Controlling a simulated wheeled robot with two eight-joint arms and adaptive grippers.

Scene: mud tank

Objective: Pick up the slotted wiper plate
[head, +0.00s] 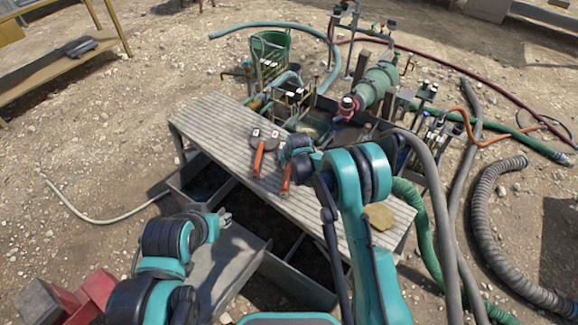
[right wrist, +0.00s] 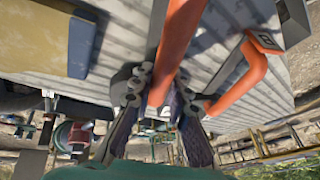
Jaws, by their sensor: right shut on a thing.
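Two orange-handled tools lie on the ribbed bench. The left tool (head: 258,160) has a dark rounded head at its far end. The other orange handle (head: 285,179) is under my right gripper (head: 291,165). In the right wrist view, my right gripper (right wrist: 150,100) is shut on this orange handle (right wrist: 180,38), with a finger on each side. The second orange handle (right wrist: 238,78) lies just to the right there. Slots are not visible, so I cannot tell which tool is the slotted wiper plate. My left gripper (head: 224,217) is near the bench's front edge; its jaw opening is unclear.
The ribbed bench (head: 215,115) spans open tank bays. A yellowish sponge-like piece (head: 380,217) lies at its right end. Green pump and piping (head: 378,80) stand behind. Hoses (head: 500,235) crowd the right. Red boxes (head: 95,290) are at lower left.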

